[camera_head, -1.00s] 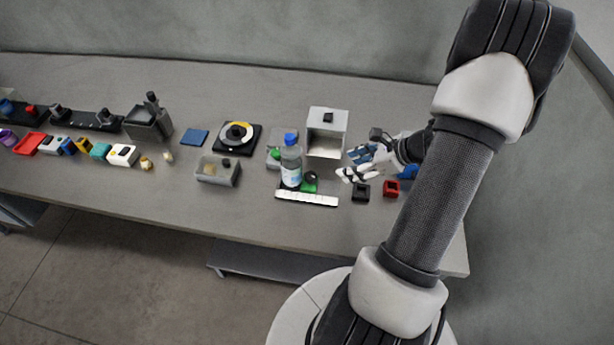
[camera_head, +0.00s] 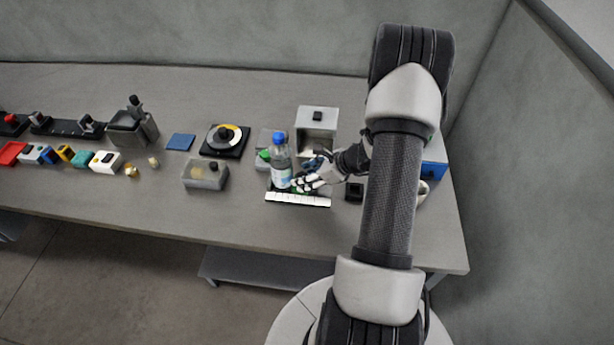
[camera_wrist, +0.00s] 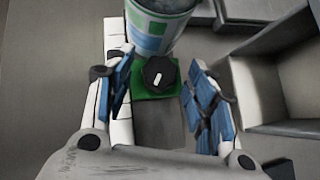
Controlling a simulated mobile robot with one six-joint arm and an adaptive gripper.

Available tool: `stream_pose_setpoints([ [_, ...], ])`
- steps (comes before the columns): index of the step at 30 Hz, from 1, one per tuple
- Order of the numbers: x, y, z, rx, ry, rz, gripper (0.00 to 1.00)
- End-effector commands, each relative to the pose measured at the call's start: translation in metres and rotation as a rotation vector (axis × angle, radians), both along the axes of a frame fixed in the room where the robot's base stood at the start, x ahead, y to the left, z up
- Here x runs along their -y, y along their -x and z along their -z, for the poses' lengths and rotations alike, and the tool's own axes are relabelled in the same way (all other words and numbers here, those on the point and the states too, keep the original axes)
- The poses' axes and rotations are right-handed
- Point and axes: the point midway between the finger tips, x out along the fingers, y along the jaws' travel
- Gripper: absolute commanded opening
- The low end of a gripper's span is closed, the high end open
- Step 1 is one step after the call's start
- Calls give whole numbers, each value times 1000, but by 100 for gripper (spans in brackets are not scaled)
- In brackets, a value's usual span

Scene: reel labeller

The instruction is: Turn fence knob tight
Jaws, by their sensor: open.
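The fence knob (camera_wrist: 159,74) is dark, faceted and marked with a short white line. It sits on a green block (camera_wrist: 150,94) in the wrist view, beside a white scale (camera_wrist: 117,60). The scale also shows in the head view (camera_head: 298,200). My gripper (camera_wrist: 158,84) is open, with its blue-padded fingers on either side of the knob and apart from it. In the head view my gripper (camera_head: 304,180) is at the bottle's right side and hides the knob. The bottle (camera_head: 281,165), with a blue cap, stands close to the knob; its lower part (camera_wrist: 158,25) shows in the wrist view.
A grey open-fronted box (camera_head: 317,118) stands just behind my gripper, and its wall is close to the right finger in the wrist view. A dark block (camera_head: 354,191) lies to the right.

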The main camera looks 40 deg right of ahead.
Motion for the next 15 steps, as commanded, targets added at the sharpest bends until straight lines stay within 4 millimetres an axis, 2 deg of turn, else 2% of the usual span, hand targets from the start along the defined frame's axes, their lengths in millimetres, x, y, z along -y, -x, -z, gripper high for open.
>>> stream_pose_setpoints([
  [6, 0, 0, 0, 0, 0, 0, 50],
  [15, 0, 0, 0, 0, 0, 0, 30],
])
